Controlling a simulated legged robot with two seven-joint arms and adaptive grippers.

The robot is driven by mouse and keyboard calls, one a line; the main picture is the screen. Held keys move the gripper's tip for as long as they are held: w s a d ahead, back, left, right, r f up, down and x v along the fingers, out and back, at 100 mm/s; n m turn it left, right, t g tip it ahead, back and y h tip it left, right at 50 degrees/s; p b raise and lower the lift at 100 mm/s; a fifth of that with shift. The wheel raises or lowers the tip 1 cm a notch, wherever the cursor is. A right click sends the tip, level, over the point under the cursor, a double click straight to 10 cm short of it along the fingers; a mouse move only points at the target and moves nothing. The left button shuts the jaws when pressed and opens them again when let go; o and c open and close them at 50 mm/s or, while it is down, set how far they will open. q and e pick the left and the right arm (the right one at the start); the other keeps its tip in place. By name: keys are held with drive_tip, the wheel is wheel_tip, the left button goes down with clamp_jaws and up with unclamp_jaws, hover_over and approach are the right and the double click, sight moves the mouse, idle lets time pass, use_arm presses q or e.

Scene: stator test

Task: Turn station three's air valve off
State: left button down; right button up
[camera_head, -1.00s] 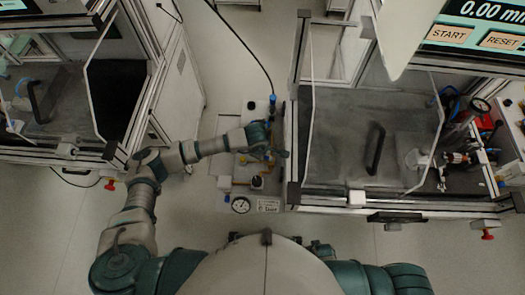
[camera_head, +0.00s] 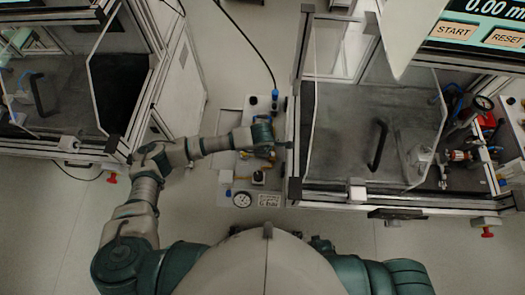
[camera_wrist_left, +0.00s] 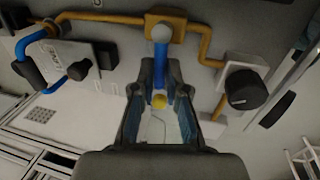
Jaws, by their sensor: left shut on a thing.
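My left gripper (camera_wrist_left: 158,105) reaches over the panel from the left. In the left wrist view its two fingers are closed around a blue valve lever (camera_wrist_left: 160,65). The lever has a grey round pivot on a brass-coloured valve body (camera_wrist_left: 178,22), and a yellow piece shows between the fingers. In the head view my left gripper (camera_head: 268,150) hides much of this valve. My right gripper is out of view.
Brass-coloured pipes (camera_wrist_left: 110,17), a black knob (camera_wrist_left: 245,90) and a blue hose (camera_wrist_left: 25,60) surround the valve. The right station's frame (camera_head: 292,150) rises close beside my left gripper. A black hose (camera_head: 250,48) runs behind. Open floor lies left of the panel.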

use_arm(q)
drive_tip(key=c, duration=1.2)
unclamp_jaws()
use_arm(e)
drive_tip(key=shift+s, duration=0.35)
use_arm(q)
drive_tip(key=shift+d+r, duration=0.1)
drive_tip(key=shift+r, duration=0.1)
wheel_tip(320, 180, up, 11)
drive_tip(key=s, duration=0.2)
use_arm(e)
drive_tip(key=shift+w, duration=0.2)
use_arm(q)
drive_tip(key=shift+s+r, duration=0.1)
drive_tip(key=shift+s, duration=0.05)
